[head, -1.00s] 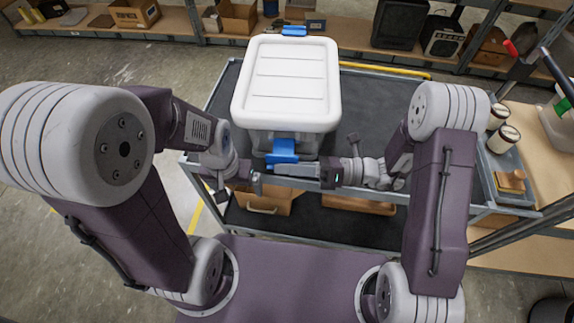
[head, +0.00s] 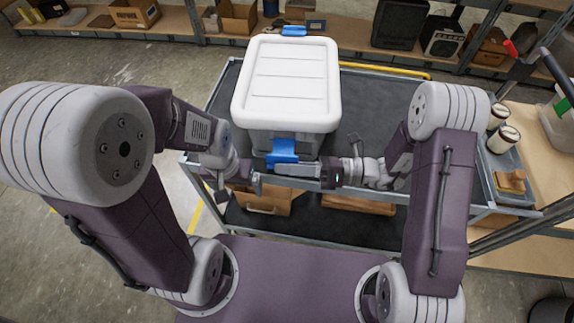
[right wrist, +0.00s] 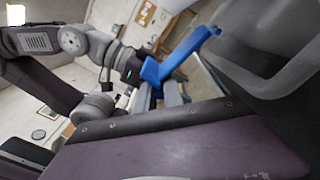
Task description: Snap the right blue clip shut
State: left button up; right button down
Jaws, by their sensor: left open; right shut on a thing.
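A lidded storage box (head: 286,85) with a white lid and grey translucent body stands on the cart. One blue clip (head: 283,150) is on its near side and another blue clip (head: 293,31) on its far side; neither is to the right in the head view. The near clip slants out from the wall, and also shows in the right wrist view (right wrist: 185,55). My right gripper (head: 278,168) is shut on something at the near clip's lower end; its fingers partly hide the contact. My left gripper (head: 256,184) is open and apart from the clip, low on the left.
The box stands on the cart's dark top (head: 372,115), which has free room to its right. A cardboard box (head: 262,200) sits on the lower shelf. A grey tray (head: 510,170) with jars stands at the right. Shelves with boxes run along the back.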

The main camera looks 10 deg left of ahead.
aim_at(287, 156)
jog(key=shift+r, duration=0.1)
dwell(0.3)
jog(key=shift+r+p, duration=0.3)
jog(key=shift+p, duration=0.25)
jog(key=r+m+p, duration=0.1)
jog(key=m+p, duration=0.1)
jog(key=p, duration=0.2)
jog(key=w+r+m+p, duration=0.1)
jog(key=r+m+p, duration=0.1)
jog(key=p, duration=0.2)
jog(key=shift+r+m+p, duration=0.2)
jog(key=shift+m+p, duration=0.2)
jog(key=shift+w+r+m+p, duration=0.2)
jog(key=shift+w+m+p, duration=0.05)
jog(key=shift+m+p, duration=0.3)
jog(key=shift+w+r+p, duration=0.2)
jog(key=shift+w+p, duration=0.05)
jog(key=shift+p, duration=0.25)
jog(key=c, duration=1.5)
grip_release()
jog(key=shift+f, duration=0.1)
